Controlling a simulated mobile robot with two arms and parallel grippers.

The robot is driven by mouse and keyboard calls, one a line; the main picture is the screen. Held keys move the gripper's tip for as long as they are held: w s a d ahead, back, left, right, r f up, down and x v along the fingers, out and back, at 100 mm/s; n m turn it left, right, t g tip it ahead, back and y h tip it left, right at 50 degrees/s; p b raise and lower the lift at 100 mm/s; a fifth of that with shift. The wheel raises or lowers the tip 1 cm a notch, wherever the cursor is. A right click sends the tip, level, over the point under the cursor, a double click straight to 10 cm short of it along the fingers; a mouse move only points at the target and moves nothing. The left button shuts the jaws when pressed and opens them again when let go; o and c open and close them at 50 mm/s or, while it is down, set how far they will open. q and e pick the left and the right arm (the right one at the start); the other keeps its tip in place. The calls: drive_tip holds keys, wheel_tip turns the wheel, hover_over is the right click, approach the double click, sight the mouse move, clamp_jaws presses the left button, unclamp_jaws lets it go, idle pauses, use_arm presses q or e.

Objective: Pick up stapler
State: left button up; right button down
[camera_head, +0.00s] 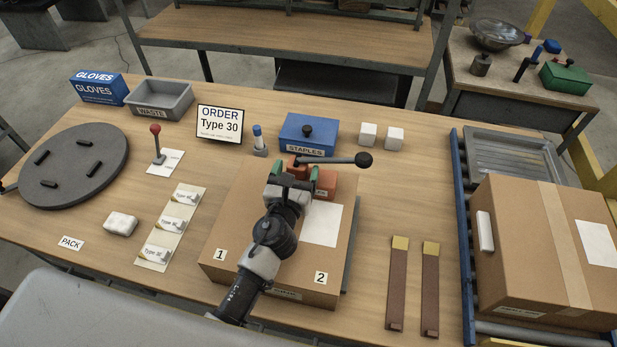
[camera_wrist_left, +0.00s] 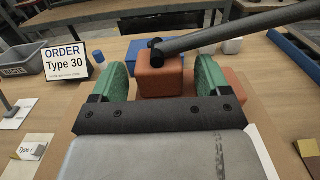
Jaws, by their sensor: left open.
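The stapler (camera_head: 324,183) has an orange-red body and a long dark lever ending in a black ball knob. It stands on the far part of a brown cardboard box (camera_head: 235,232) on the table. My left gripper (camera_head: 292,172) is above the box at the stapler, open, with green finger pads. In the left wrist view, the stapler's orange upper block (camera_wrist_left: 160,75) lies between the two pads, with a visible gap at the left pad. Contact at the right pad is unclear. The lever runs to the upper right. My arm hides part of the box top. My right gripper is out of view.
A blue staples box (camera_head: 308,136) and an order sign (camera_head: 220,124) stand behind the box. Two white blocks (camera_head: 368,133) sit behind right. A round dark turntable (camera_head: 72,165) is at left. Two brown strips (camera_head: 398,290) lie right, before a roller conveyor with a large carton (camera_head: 530,250).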

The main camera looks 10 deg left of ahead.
use_arm(q)
drive_tip(key=shift+w, duration=0.95)
drive_tip(key=shift+s, duration=0.1)
drive_tip(key=shift+c, duration=0.4)
drive_tip(key=c, duration=1.2)
drive_tip(key=shift+r, duration=0.1)
clamp_jaws()
